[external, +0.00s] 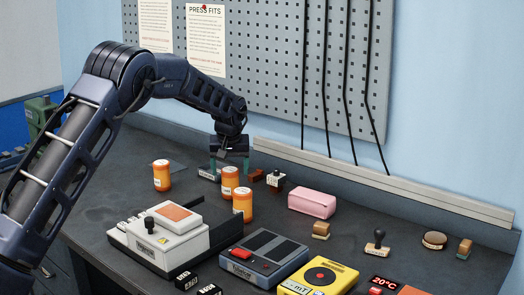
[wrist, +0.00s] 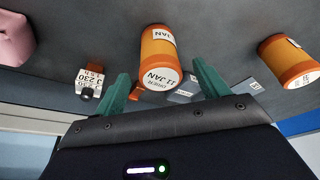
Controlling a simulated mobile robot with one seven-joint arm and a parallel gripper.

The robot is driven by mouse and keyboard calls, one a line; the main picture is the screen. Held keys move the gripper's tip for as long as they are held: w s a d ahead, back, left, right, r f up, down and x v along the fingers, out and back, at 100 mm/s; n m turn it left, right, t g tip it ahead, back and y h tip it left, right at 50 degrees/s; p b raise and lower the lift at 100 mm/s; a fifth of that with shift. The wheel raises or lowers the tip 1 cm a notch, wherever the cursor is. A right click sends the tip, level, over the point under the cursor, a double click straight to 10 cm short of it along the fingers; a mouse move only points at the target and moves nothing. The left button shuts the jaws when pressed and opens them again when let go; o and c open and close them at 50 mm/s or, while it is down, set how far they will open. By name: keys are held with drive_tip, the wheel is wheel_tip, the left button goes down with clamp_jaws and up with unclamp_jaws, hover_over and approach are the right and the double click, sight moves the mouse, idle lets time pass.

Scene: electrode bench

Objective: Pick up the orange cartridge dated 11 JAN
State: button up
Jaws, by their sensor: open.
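The orange cartridge (wrist: 156,50) marked 11 JAN on its white end shows in the middle of the wrist view, with JAN also on its side label. My gripper (wrist: 163,86) is open and empty, its two teal fingers on either side of the cartridge's lower end in the picture; I cannot tell whether they touch it. In the external view my gripper (external: 229,166) hangs just over an orange cartridge (external: 230,181), which appears to be the same one; its date is unreadable there.
Another orange cartridge (external: 243,203) stands close in front, and a third (external: 161,175) stands to the left. A white device (external: 157,244) is in front. The pegboard (external: 285,60) rises behind.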

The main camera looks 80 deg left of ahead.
sight(230, 181)
drive_tip(key=shift+x, duration=2.9)
drive_tip(key=c, duration=1.2)
drive_tip(key=shift+r, duration=0.15)
